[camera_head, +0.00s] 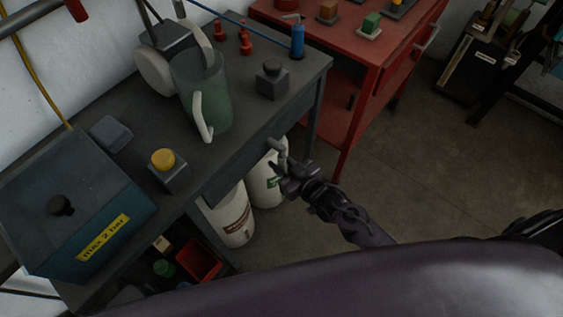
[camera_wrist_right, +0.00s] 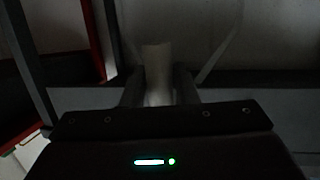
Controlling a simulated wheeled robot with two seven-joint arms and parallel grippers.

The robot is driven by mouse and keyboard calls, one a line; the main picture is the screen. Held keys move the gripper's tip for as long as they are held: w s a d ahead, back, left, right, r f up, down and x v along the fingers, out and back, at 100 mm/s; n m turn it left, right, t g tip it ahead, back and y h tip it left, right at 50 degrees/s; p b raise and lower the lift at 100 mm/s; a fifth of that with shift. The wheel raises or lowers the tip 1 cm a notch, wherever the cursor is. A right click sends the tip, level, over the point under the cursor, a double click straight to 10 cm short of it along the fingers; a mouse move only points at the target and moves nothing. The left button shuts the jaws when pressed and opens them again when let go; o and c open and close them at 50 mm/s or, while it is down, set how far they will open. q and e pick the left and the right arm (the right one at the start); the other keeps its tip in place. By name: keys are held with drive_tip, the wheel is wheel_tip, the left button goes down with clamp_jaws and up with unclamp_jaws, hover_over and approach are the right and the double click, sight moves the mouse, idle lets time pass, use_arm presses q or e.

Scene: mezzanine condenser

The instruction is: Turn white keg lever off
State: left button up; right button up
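Two white kegs stand under the dark bench in the head view: a nearer one with a red-brown label (camera_head: 232,217) and one with a green label (camera_head: 265,186) beside it. A pale grey lever (camera_head: 278,150) sticks up above the green-labelled keg. My right gripper (camera_head: 284,168) is at the lower end of this lever. In the right wrist view the pale lever (camera_wrist_right: 157,75) stands between my two fingers and fills the gap between them. Its lower end is hidden by the gripper body. My left gripper is not in view.
The dark bench (camera_head: 115,168) carries a blue box (camera_head: 75,210), a green-grey jug (camera_head: 207,105) and knobbed blocks. A red table (camera_head: 335,52) stands behind the kegs. A red bin (camera_head: 199,262) is under the bench. The floor (camera_head: 430,170) at right is clear.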

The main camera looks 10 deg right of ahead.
drive_tip(key=o, duration=0.3)
drive_tip(key=shift+s, duration=0.1)
drive_tip(key=v, duration=0.7)
drive_tip(key=shift+s+d, duration=0.15)
drive_tip(key=shift+s, duration=0.1)
